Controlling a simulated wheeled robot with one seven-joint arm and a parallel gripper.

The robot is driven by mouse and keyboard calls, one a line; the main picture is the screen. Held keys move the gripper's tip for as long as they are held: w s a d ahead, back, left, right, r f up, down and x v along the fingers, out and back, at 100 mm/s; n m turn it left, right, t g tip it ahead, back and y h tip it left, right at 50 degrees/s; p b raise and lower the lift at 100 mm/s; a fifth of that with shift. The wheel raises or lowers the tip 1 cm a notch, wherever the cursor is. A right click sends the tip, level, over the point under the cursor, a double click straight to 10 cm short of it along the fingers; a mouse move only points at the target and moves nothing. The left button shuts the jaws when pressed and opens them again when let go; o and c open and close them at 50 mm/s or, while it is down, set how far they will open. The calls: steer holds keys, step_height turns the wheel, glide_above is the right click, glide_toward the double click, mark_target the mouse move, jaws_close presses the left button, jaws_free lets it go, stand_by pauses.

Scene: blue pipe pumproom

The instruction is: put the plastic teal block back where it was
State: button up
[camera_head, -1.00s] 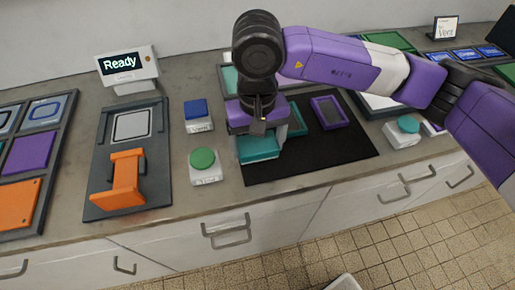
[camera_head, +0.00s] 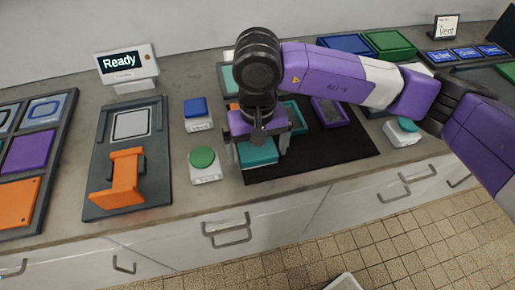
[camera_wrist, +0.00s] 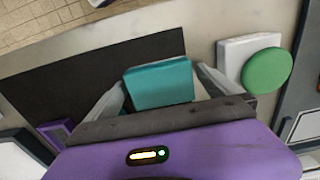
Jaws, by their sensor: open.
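The teal block (camera_head: 258,152) sits on the left front part of the black mat (camera_head: 330,148). My gripper (camera_head: 258,150) is right over it, pointing down, and hides part of it. In the wrist view the teal block (camera_wrist: 160,84) lies between the two grey fingers of my gripper (camera_wrist: 160,92). The fingers are open, one on each side of the block. A gap shows at the left finger; whether the right one touches is hard to tell.
A purple frame (camera_head: 329,111) lies on the mat. Left of the mat are a green button (camera_head: 202,158), a blue button (camera_head: 196,108) and an orange-handled fixture (camera_head: 122,178) below a "Ready" display (camera_head: 122,62). A tray with purple and orange plates (camera_head: 28,155) is far left.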

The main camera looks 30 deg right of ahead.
mark_target(257, 150)
steer(key=shift+r, duration=0.15)
step_height(257, 150, up, 12)
steer(key=shift+b, duration=0.35)
